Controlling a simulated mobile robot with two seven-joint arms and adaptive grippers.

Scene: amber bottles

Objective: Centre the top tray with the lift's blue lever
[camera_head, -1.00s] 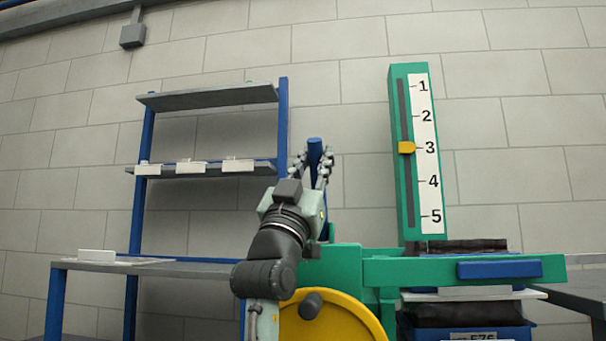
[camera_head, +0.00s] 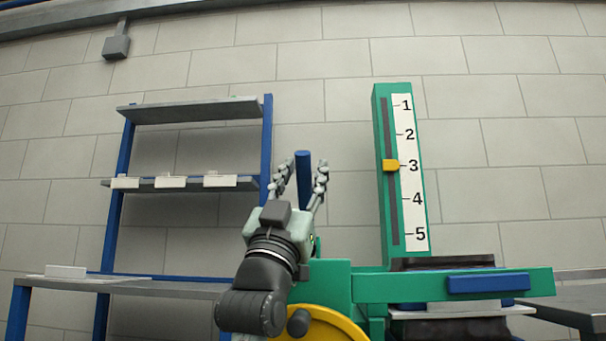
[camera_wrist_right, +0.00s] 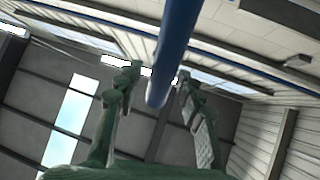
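The blue lever (camera_head: 304,182) stands upright on the green lift (camera_head: 332,287). My right gripper (camera_head: 306,170) is open, with one finger on each side of the lever's upper part. In the right wrist view the lever (camera_wrist_right: 172,50) passes between the two spread fingers (camera_wrist_right: 158,85), with visible gaps on both sides. A dark tray edge (camera_head: 442,262) shows at the top of the stack behind the lift's green crossbar; most of it is hidden. The yellow pointer (camera_head: 391,165) is at 3 on the numbered scale (camera_head: 411,175). My left gripper is out of view.
A yellow wheel (camera_head: 335,325) sits low on the lift, partly behind my right arm. The green crossbar (camera_head: 420,288) carries a blue block (camera_head: 488,283). A blue-post shelf (camera_head: 190,183) stands at left, with a grey table (camera_head: 150,287) below.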

